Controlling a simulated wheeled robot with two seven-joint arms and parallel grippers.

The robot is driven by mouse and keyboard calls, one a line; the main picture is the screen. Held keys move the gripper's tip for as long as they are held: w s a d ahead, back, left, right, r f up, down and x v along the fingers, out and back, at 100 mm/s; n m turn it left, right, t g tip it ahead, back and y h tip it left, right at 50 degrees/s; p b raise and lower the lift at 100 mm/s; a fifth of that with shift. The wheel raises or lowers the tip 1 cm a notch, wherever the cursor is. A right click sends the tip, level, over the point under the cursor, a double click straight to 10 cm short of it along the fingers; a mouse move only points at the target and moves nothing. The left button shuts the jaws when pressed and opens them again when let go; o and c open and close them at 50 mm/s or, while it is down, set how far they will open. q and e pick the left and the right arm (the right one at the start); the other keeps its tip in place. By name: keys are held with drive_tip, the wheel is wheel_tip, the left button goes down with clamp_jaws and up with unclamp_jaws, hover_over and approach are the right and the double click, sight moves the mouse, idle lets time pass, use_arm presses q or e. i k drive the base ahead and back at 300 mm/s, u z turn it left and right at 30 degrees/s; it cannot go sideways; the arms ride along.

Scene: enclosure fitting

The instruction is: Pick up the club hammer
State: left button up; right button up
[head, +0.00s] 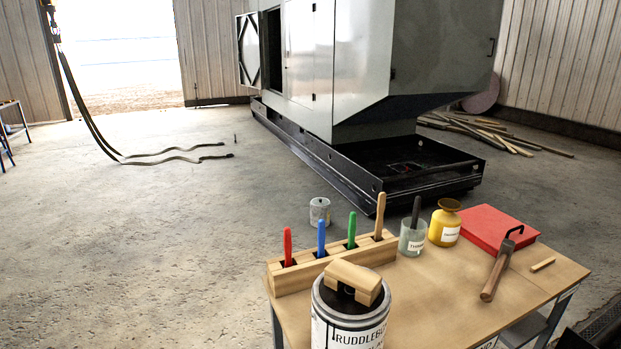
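A tool with a brown wooden handle (496,271) lies on the right part of the wooden table, beside the red box. A wooden block (352,279) sits on top of a large labelled can (348,325) at the table's near edge. Neither of my grippers can be made out in this view.
The table (430,305) also holds a wooden rack (330,266) with several coloured handles, a glass jar (412,238), a yellow bottle (444,226), a red box (488,228) and a small wooden stick (542,264). A grey enclosure (345,60) stands behind. The table's front middle is clear.

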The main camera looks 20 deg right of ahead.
sight(507, 247)
drive_tip(key=z, duration=1.75)
